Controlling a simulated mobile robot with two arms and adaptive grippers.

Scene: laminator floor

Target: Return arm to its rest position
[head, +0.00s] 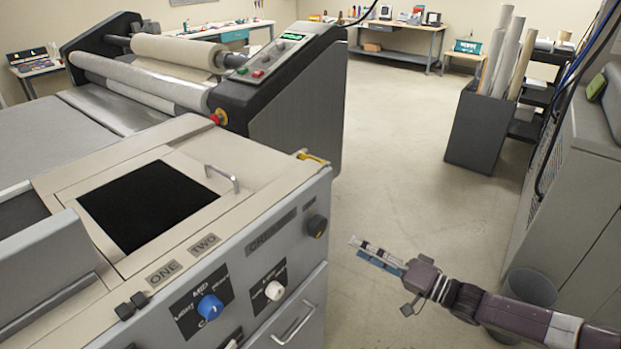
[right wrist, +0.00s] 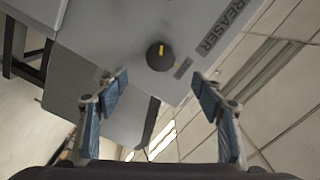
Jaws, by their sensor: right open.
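My right gripper (head: 376,254) reaches in from the lower right of the head view, over the floor beside the grey machine. It points toward the machine's front panel and is apart from it. In the right wrist view its two fingers (right wrist: 162,92) are spread apart with nothing between them. Beyond the fingertips is the machine's side with a black knob (right wrist: 160,56) that has a yellow mark. The same knob (head: 317,226) shows on the panel's right end in the head view. My left gripper is not in view.
The grey machine (head: 262,171) fills the left, with a blue knob (head: 210,307), a white knob (head: 275,290) and a drawer handle (head: 294,318). A bin (head: 530,288) stands near my right arm, beside a grey cabinet (head: 577,190). The middle floor (head: 400,150) is clear.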

